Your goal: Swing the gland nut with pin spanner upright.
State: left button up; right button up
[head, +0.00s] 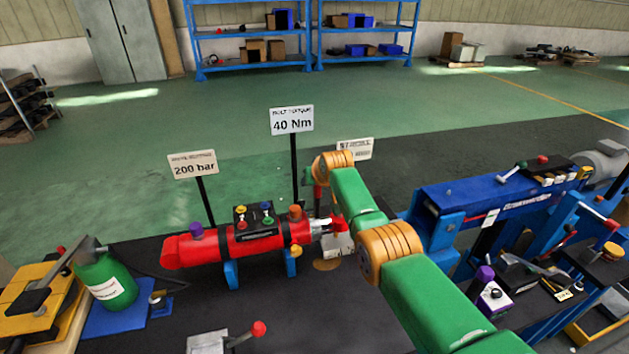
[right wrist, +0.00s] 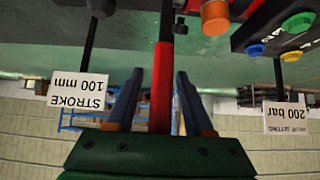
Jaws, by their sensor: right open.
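The red cylinder (head: 215,247) lies on blue supports on the dark bench in the head view. Its gland nut end, near the silver rod (head: 320,227), is partly hard to make out. A red spanner handle (head: 318,196) stands about upright there, its top behind my right arm's orange wrist joint. In the right wrist view the handle (right wrist: 162,90) runs between the two fingers of my right gripper (right wrist: 160,74). The gripper is open, with a gap visible on either side of the handle. Its fingers are hidden in the head view. My left gripper is not in view.
Signs on posts stand behind the cylinder: a 200 bar sign (head: 193,164) and a 40 Nm sign (head: 292,120). A valve block (head: 255,220) with coloured knobs sits on the cylinder. A green bottle (head: 105,278) stands left, and a blue beam (head: 500,200) lies right. The front bench is mostly clear.

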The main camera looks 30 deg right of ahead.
jog(key=shift+r, duration=0.1)
jog(key=shift+s+a+r+p, duration=0.15)
jog(key=shift+s+r+p, duration=0.3)
jog(key=shift+r, duration=0.05)
jog(key=shift+b+v, duration=0.4)
jog(key=shift+v, duration=2.4)
jog(key=shift+s+f, duration=0.1)
jog(key=shift+f, duration=0.05)
